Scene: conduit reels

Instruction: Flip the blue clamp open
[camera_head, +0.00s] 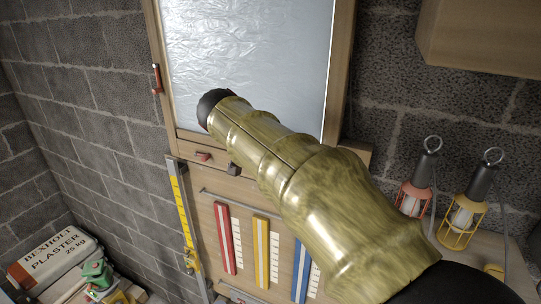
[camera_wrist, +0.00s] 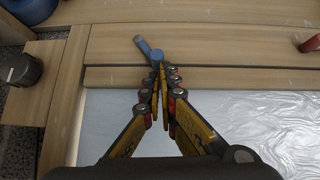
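The blue clamp (camera_wrist: 148,48) shows in the wrist view as a short slanted handle with a round end, on the wooden rail above the silvery panel (camera_wrist: 255,115). My gripper (camera_wrist: 160,68) has its two yellow-and-black fingers brought together. Their tips are right at the round end of the clamp, seemingly touching or just short of it; I cannot tell which. I see nothing held between them. In the head view my arm hides the blue clamp, and the gripper cannot be clearly made out.
A red clamp (camera_head: 203,156) sits on the same rail, and another red one (camera_head: 156,78) on the frame's left side. A yellow level (camera_head: 184,211) hangs below left. Caged lamps (camera_head: 462,212) stand at right. A plaster bag (camera_head: 52,254) lies lower left.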

